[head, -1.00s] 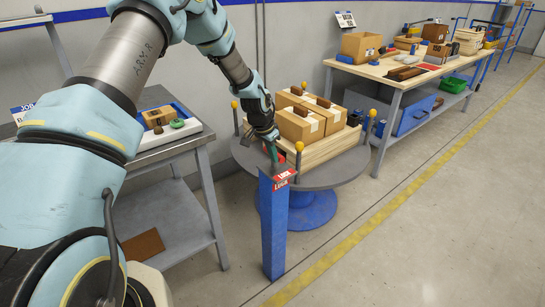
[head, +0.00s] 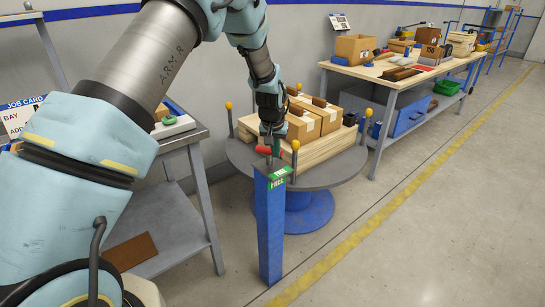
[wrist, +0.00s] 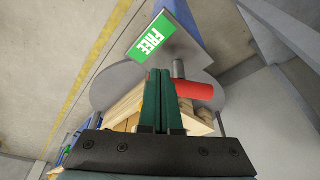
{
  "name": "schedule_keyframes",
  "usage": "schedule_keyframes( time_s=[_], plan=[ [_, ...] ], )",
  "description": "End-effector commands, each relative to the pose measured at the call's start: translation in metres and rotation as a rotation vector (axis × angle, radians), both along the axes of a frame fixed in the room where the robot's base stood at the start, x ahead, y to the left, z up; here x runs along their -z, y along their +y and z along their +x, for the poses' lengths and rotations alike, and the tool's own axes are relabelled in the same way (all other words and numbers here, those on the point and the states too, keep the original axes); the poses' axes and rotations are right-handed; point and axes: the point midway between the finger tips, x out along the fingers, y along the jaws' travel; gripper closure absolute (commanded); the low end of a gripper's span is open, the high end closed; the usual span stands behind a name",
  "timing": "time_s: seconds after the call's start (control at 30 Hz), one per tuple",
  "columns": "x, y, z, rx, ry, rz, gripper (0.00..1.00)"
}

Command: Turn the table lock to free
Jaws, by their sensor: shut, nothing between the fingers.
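The table lock is a blue post (head: 270,228) at the front edge of the round grey turntable (head: 318,182). The label on its top (head: 277,180) is green and reads FREE; it also shows in the wrist view (wrist: 151,42). The lock's red handle (head: 268,150) sits above the post top, and in the wrist view the red handle (wrist: 198,90) lies right of my fingers. My gripper (head: 275,158) is shut and empty, close beside the handle. I cannot tell whether it touches the handle. In the wrist view my green fingers (wrist: 160,75) are together.
Cardboard boxes (head: 304,125) sit on a wooden pallet (head: 330,147) on the turntable, with yellow-topped posts (head: 295,146) around it. A grey bench (head: 190,140) stands at left and a wooden workbench (head: 365,70) at back right. The floor at right is clear.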

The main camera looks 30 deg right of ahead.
Motion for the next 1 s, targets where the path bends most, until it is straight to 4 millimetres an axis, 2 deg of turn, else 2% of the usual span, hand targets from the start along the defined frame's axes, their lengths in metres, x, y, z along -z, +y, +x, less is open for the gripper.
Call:
schedule_keyframes(
  time_s=[0.7,1.0],
  plan=[
    [0.000,-0.030,0.011,-0.662,-0.003,-0.002,1.00],
    [0.001,-0.034,0.018,-0.824,-0.001,0.000,1.00]
  ],
)
